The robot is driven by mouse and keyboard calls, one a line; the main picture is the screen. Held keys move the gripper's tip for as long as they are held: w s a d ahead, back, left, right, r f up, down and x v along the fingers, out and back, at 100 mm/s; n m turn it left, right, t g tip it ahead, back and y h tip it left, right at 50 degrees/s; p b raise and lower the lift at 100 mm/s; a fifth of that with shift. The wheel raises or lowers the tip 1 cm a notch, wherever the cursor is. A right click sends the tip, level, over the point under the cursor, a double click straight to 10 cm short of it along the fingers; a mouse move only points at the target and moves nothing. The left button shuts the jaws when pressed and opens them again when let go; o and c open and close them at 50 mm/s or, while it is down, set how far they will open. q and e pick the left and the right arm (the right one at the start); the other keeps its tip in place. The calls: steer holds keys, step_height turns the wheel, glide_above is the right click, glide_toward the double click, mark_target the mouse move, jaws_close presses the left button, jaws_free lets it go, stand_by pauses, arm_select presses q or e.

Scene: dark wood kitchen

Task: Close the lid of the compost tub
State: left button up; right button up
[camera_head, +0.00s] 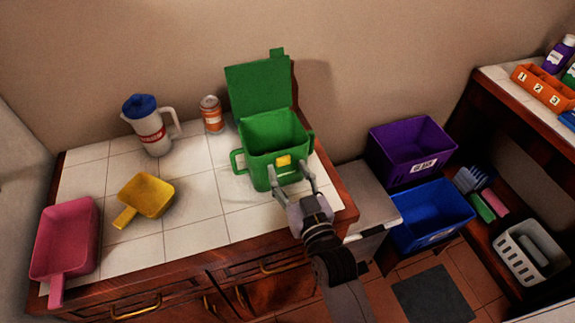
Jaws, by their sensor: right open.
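The green compost tub (258,160) stands upright on the white tiled counter, against the back wall side. Its green lid (259,86) is open and stands up at the back of the tub, with a small tab at its top edge. A yellow patch (283,160) shows on the tub's front. My right gripper (290,178) is open in front of the tub, its fingers spread around the area below the yellow patch. I cannot tell whether the fingers touch the tub. My left gripper is not in view.
Left of the tub on the counter (196,240) are a can (211,114), a white jug with blue top (150,124), a yellow scoop (146,196) and a pink dustpan (65,240). Purple (410,152) and blue (432,215) bins are at the right. The counter's front middle is clear.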

steer(key=shift+x, duration=0.8)
steer(key=shift+c, duration=0.2)
jaws_close()
